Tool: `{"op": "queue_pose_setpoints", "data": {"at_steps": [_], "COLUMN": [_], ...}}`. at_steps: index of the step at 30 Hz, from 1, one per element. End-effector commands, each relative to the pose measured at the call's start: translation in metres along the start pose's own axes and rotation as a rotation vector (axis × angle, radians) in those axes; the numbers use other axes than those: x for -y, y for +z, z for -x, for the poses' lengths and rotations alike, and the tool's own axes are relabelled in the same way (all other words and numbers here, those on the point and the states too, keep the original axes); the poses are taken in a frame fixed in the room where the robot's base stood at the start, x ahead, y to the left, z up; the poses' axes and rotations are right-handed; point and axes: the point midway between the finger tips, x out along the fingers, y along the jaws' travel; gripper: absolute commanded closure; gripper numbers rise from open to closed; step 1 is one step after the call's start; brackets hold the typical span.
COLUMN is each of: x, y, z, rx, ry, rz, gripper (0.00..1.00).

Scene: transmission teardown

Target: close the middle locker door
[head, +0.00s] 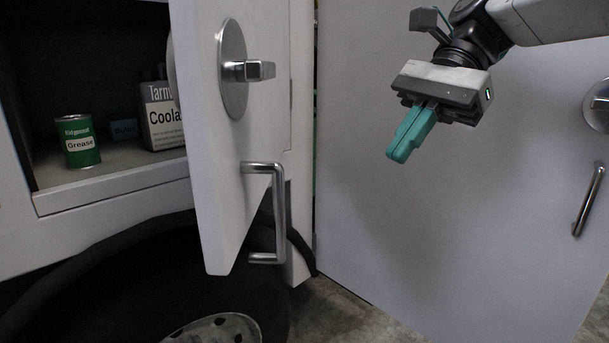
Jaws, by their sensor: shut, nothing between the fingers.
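A white locker door (215,190) stands open, swung out toward me and seen at a steep angle. It has a round metal plate with a latch knob (250,70) and a bent metal bar handle (280,215). I take it to be the middle door, though the picture does not label it. Behind it is the open locker compartment (100,170), partly hidden by the door. My gripper (398,154) is to the right of the door and its handle, clear of both. Its teal fingers are together and empty, pointing down and to the left.
A green grease can (79,142) and a coolant container (162,117) stand inside the compartment. A black tire (140,285) sits below. A large pale panel (450,230) with a bar handle (589,200) fills the right, behind my gripper.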

Motion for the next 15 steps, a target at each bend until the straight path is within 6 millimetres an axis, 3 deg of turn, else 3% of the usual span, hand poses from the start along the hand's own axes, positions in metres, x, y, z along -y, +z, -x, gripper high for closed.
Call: {"op": "queue_pose_setpoints", "data": {"at_steps": [3,8,15], "x": [0.028,0.040,0.038], "y": [0.015,0.024,0.030], "z": [0.010,0.012,-0.025], "rx": [0.088,0.132,0.133], "ry": [0.025,0.042,0.045], "rz": [-0.077,-0.120,-0.120], "gripper": [1.00,1.00,1.00]}}
